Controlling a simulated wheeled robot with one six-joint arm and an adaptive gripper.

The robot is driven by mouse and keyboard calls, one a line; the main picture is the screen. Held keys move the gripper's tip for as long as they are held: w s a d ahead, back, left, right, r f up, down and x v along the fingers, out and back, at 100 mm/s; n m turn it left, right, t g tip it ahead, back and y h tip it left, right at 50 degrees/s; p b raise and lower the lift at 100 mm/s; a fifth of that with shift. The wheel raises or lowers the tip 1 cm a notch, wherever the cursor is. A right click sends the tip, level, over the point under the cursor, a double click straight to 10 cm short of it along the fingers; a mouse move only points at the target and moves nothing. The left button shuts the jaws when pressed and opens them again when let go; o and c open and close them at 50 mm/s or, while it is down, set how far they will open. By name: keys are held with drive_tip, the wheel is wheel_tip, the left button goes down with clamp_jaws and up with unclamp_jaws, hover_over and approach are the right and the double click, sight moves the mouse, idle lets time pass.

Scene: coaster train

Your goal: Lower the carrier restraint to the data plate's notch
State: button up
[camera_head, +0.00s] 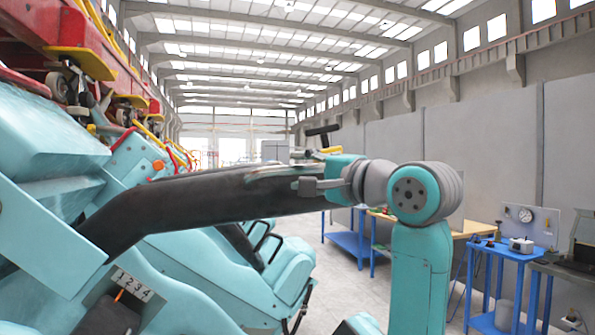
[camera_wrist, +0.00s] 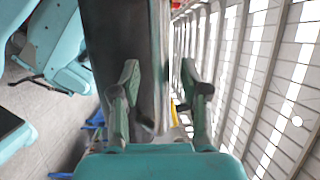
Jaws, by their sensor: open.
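The carrier restraint is a thick black padded bar (camera_head: 190,205) in the head view. It rises from the teal seat at left, bends, and reaches right, near level, to my gripper (camera_head: 283,179). In the wrist view the dark bar (camera_wrist: 122,35) runs up the picture, with its pale edge between my two open fingers (camera_wrist: 160,75). I cannot tell whether either finger touches it. The data plate (camera_head: 132,284), marked 1 2 3 4, sits low at left on the teal side. An orange pointer (camera_head: 118,296) shows just below its left numbers. The notch is too small to make out.
Teal coaster cars (camera_head: 215,270) fill the left and lower middle, beneath a red and yellow structure (camera_head: 60,25). Blue workbenches (camera_head: 515,252) stand along the right wall. Open floor (camera_head: 330,262) lies between the cars and the benches.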

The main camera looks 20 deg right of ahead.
drive_tip(key=shift+x, duration=1)
clamp_jaws()
drive_tip(key=shift+f, duration=0.1)
